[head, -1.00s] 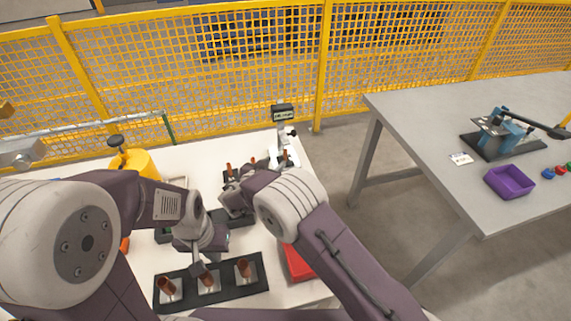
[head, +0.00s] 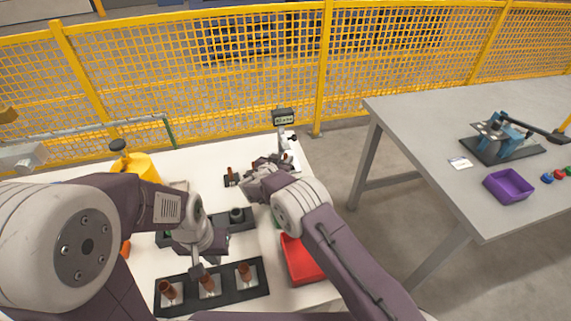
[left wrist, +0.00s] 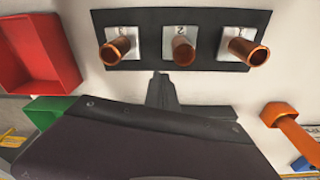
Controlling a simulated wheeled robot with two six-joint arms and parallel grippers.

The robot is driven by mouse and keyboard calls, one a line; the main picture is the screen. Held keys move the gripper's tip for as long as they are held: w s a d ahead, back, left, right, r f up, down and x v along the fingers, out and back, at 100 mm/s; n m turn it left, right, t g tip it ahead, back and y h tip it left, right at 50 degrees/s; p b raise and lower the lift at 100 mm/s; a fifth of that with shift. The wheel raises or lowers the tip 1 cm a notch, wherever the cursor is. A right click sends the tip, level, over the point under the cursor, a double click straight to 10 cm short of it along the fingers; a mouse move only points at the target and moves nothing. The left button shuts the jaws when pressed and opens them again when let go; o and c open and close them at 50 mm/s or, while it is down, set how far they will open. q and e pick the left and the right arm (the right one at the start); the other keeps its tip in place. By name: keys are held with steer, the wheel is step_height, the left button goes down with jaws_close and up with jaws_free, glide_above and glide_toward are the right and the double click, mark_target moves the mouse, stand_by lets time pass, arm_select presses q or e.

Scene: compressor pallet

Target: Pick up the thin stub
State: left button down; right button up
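Three copper-brown stubs stand in a black rack (head: 187,295) at the front of the white table: left (head: 168,289), middle (head: 207,284) and right (head: 244,270). The left wrist view shows them too, with the middle one (left wrist: 183,51) at label 2. A small upright copper piece (head: 230,173) stands at the back in a dark holder. I cannot tell which is the thin stub. My left gripper (head: 198,270) is by the front rack; its fingertips (left wrist: 161,76) look together and empty, apart from the middle stub. My right gripper (head: 262,168) is at the back holder, its fingertips unclear among dark parts.
A red bin (head: 302,262) stands right of the front rack. A device with a display (head: 283,117) stands at the back. A yellow bottle (head: 137,166) is at left. An orange-handled thing (left wrist: 290,125) lies near the rack. A grey table (head: 420,130) stands right.

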jaws_close()
